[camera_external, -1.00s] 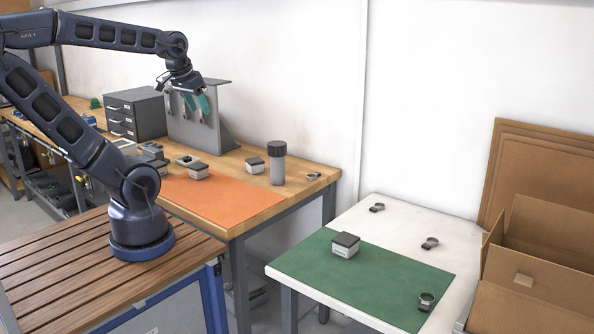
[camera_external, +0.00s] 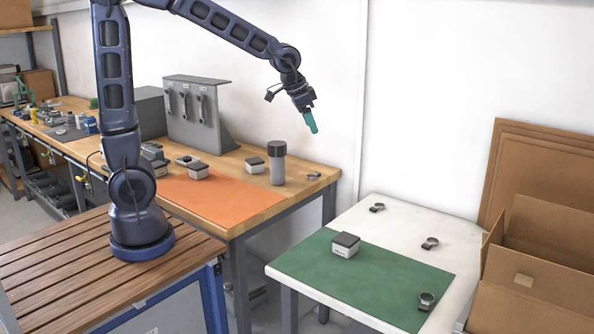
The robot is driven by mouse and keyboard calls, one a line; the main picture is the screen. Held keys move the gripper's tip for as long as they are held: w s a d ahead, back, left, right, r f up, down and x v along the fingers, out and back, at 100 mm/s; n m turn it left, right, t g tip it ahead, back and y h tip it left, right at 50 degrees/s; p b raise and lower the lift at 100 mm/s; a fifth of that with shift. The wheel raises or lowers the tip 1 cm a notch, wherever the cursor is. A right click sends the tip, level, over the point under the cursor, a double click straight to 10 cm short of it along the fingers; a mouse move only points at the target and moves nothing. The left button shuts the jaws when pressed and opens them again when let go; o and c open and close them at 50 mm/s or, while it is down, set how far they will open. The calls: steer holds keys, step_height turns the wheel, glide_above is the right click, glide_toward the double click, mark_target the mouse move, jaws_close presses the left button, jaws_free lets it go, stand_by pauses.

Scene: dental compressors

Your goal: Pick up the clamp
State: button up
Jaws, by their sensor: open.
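Several small dark-and-silver ring-shaped pieces look like clamps. One clamp (camera_external: 377,207) lies at the back of the white table, another clamp (camera_external: 430,243) lies right of it, and a third clamp (camera_external: 426,300) lies on the green mat's right corner. A similar clamp (camera_external: 314,176) lies at the wooden bench's right end. I cannot tell which one the task means. My gripper (camera_external: 311,125), with teal fingertips, hangs empty in the air above the bench's right end, up and left of the white table. It is open and touches nothing; its fingers overlap in this view.
A grey cylinder with a dark lid (camera_external: 277,165) stands upright on the bench below my gripper. A small dark-topped box (camera_external: 345,245) sits on the green mat (camera_external: 375,285). Open cardboard boxes (camera_external: 540,260) border the white table's right. The air above the white table is free.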

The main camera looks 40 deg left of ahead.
steer(key=d+f+m, duration=0.2)
steer(key=d+f, duration=0.3)
steer(key=d, duration=0.7)
steer(key=m+g+h, duration=0.2)
steer(key=m+g, duration=0.1)
steer(key=m, duration=0.3)
glide_toward(424, 304)
step_height(424, 304, down, 2)
steer(key=shift+s+d+f, duration=0.1)
steer(key=shift+s+f, duration=0.05)
steer(key=shift+d+x, duration=0.15)
steer(key=shift+x, duration=1.3)
steer(key=shift+d+x, duration=0.15)
steer(key=shift+x, duration=1.3)
steer(key=c, duration=1)
